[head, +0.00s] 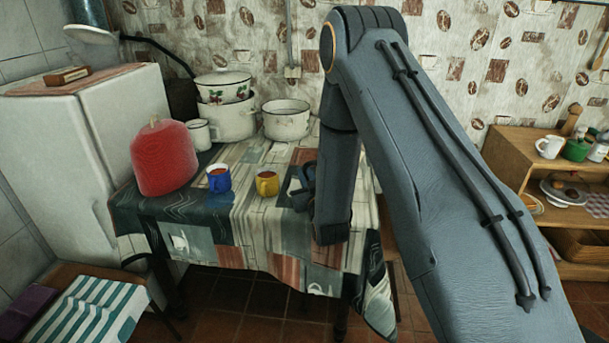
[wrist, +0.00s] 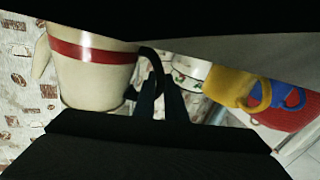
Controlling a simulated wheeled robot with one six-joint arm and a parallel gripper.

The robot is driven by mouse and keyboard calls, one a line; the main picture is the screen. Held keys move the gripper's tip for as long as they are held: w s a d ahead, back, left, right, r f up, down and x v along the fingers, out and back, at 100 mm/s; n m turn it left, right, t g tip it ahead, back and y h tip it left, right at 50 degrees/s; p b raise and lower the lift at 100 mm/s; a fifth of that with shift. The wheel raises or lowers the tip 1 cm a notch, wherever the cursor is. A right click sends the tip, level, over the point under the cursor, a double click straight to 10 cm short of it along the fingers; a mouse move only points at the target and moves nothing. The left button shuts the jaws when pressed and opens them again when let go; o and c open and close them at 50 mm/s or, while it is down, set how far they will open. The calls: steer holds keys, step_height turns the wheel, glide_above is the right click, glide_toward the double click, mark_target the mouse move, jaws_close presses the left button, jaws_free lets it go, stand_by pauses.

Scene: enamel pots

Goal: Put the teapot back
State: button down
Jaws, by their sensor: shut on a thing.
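The teapot (wrist: 95,68) is cream with a red band and a dark handle; a pale spout shows at its left. My gripper (wrist: 160,100) is shut on the dark handle in the wrist view. In the head view my gripper (head: 304,188) is over the right part of the table, mostly behind my arm, and the teapot is hidden there. I cannot tell whether its base touches the table. A red tea cosy (head: 163,160) stands at the table's left; it also shows in the wrist view (wrist: 290,118).
A blue mug (head: 219,181) and a yellow mug (head: 267,185) with brown drink stand left of my gripper. White enamel pots (head: 286,122) and a white mug (head: 199,135) fill the table's back. A wooden shelf (head: 515,143) stands right, a white fridge (head: 85,135) left.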

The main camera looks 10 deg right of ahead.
steer(key=c, duration=1.8)
jaws_free()
steer(key=shift+f, duration=0.1)
